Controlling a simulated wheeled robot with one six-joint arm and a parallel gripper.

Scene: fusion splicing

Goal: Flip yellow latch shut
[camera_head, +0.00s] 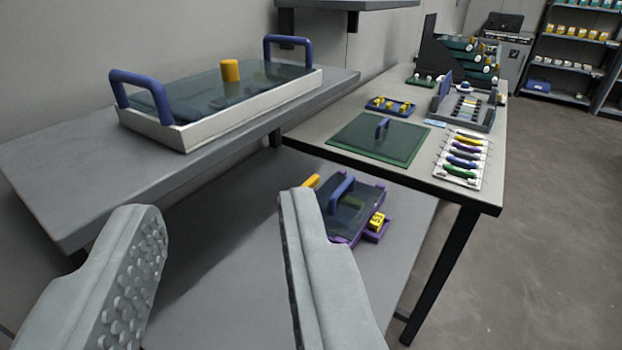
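My gripper (222,208) is open and empty, its two grey fingers wide apart in the foreground. A purple box (342,238) with a dark clear lid and blue handle (341,190) sits on the lower grey surface, just beyond the right finger, which hides part of it. A yellow piece (311,181) sticks up at the box's left end, looking like a raised latch; its base is hidden. A yellow block (377,221) sits at the box's right side on a purple ledge. I cannot tell for certain which yellow piece is the latch.
A white tray (225,122) with a clear lid, blue handles and a yellow knob (230,70) stands on the raised shelf at left.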

